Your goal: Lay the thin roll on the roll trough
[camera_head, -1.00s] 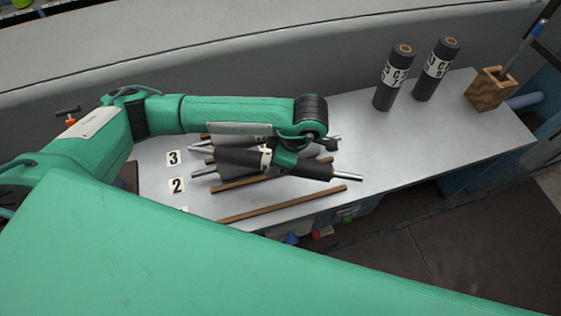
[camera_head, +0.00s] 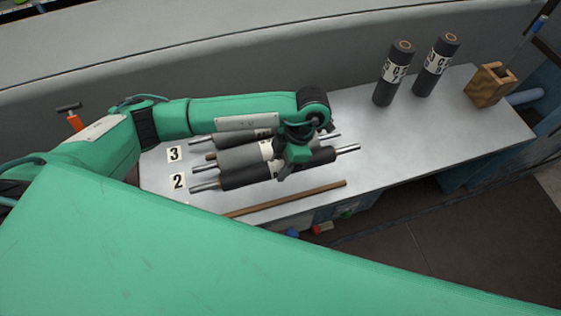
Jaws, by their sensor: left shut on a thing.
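My left gripper (camera_head: 291,163) is shut on a dark roll (camera_head: 245,174) with silver shaft ends, which I take to be the thin roll. It lies slanted across the picture, its right end higher, on or just above the bench; I cannot tell whether it touches. A grey roll (camera_head: 238,156) lies right behind it, and another dark roll (camera_head: 238,136) is farther back, partly hidden by my arm. Wooden rails that seem to form the roll trough lie on the bench; the front rail (camera_head: 290,198) is bare, the others mostly hidden under the rolls. My right gripper is not in view.
Number cards 3 (camera_head: 174,154) and 2 (camera_head: 178,181) lie left of the rolls on the grey bench (camera_head: 400,135). Two dark rolls (camera_head: 393,75) (camera_head: 436,66) stand upright at the back right, beside a wooden holder (camera_head: 489,86).

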